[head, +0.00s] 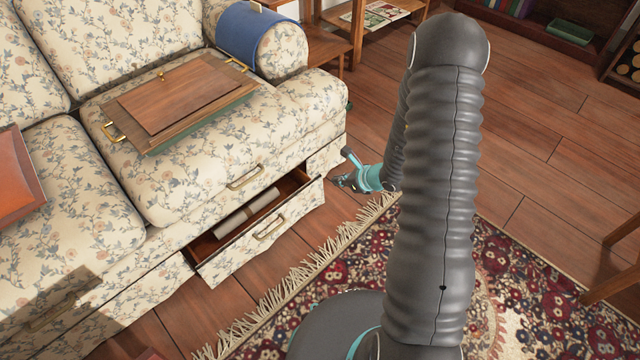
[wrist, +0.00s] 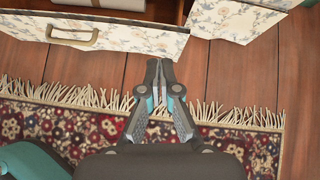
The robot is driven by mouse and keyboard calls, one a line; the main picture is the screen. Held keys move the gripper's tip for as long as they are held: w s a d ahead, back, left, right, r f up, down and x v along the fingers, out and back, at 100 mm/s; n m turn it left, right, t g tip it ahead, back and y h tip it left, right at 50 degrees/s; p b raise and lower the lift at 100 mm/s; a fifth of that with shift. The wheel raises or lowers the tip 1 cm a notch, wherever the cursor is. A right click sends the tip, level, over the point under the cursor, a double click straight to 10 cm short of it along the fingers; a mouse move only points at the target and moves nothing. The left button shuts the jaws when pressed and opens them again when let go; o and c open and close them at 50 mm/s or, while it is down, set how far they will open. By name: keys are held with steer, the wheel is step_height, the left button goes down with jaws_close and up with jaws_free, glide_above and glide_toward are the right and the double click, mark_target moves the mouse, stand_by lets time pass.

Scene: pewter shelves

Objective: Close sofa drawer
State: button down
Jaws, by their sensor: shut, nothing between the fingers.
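The floral sofa (head: 190,200) has a low drawer (head: 247,244) pulled open at its base, with a floral front and a brass handle (head: 269,228). Pale rolled items (head: 247,212) lie inside it. In the wrist view the drawer front (wrist: 110,38) and its handle (wrist: 73,36) show at the upper left. My gripper (wrist: 158,66) is shut and empty, its fingertips just below the drawer front's right end in that view. In the head view my gripper (head: 345,178) is low, beside the drawer's right end, partly hidden by my arm. I cannot tell whether it touches the drawer.
A fringed patterned rug (head: 540,300) lies before the sofa on the wooden floor (head: 540,215). A wooden tray (head: 180,95) sits on the seat. A side table (head: 335,40) stands behind.

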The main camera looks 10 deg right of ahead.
step_height(320, 180, down, 5)
steer(key=d+m+h, duration=0.1)
steer(key=d+m, duration=0.1)
glide_toward(315, 184)
steer(key=x, duration=0.5)
steer(key=shift+s+d+f, duration=0.1)
steer(key=shift+s+f, duration=0.15)
steer(key=shift+f, duration=0.2)
steer(key=shift+w+a, duration=0.35)
steer(key=shift+w, duration=0.2)
steer(key=shift+w, duration=0.1)
